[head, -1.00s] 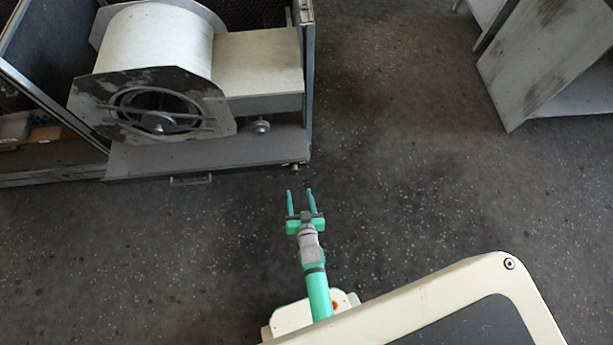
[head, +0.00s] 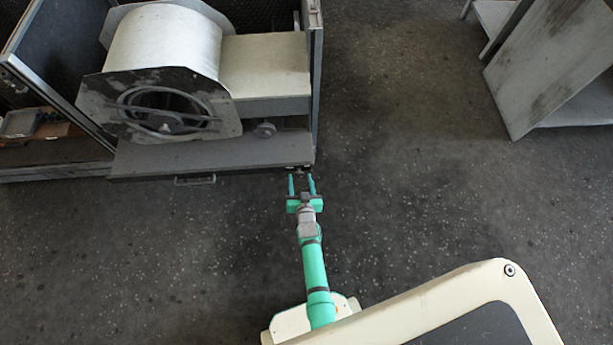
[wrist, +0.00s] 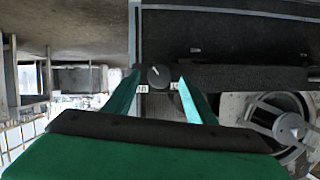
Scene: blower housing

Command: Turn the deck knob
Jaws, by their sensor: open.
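The deck knob is a small dark round knob with a pale pointer line; in the wrist view it shows (wrist: 158,76) between my two fingertips. Small white labels lie beside it. In the head view only a small dark part of it (head: 300,168) shows at the right front corner of the deck (head: 215,158), just beyond my fingertips. My gripper (head: 301,178) is open, with one green finger on each side of the knob in the wrist view (wrist: 159,84). I cannot tell whether either finger touches it.
The blower drum (head: 165,45) with its dark end plate stands on the deck. A second knob (head: 264,129) sits below the duct. A handle (head: 195,180) is on the deck's front. A grey panel (head: 555,65) leans at the right. The floor between is clear.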

